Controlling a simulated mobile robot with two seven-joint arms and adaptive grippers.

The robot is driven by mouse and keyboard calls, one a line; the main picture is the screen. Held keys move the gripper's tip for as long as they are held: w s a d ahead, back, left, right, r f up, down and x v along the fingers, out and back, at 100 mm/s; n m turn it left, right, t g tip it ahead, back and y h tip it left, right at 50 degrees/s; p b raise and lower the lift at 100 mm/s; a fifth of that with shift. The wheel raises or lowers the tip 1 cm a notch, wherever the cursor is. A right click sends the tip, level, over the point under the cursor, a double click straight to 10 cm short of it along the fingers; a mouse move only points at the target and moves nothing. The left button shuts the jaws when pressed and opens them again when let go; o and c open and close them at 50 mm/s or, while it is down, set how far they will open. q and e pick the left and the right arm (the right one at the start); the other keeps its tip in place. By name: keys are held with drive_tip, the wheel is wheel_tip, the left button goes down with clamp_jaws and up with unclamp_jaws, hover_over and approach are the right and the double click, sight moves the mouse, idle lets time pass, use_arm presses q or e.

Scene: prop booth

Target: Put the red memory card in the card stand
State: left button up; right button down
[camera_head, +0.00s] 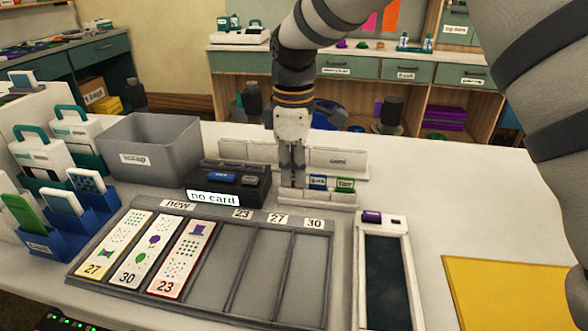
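My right gripper (291,182) points straight down at the left end of a low white card stand (318,201) near the back of the table. Its two fingers are close together, with their tips low at the stand. A blue card (318,183) and a green card (345,185) stand upright in the stand, to the right of the fingers. I cannot make out the red memory card; anything between or behind the fingers is hidden. My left gripper is not in view.
A black device (228,183) with a "no card" display (214,198) stands left of the gripper. A grey bin (150,142) is behind it. A grey sectioned tray (213,262) with several printed cards lies in front. A yellow mat (500,295) lies right, with bare table behind it.

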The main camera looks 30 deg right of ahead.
drive_tip(key=c, duration=1.7)
unclamp_jaws()
drive_tip(key=shift+r, duration=0.1)
wheel_tip(320, 180, up, 12)
drive_tip(key=shift+f, duration=0.1)
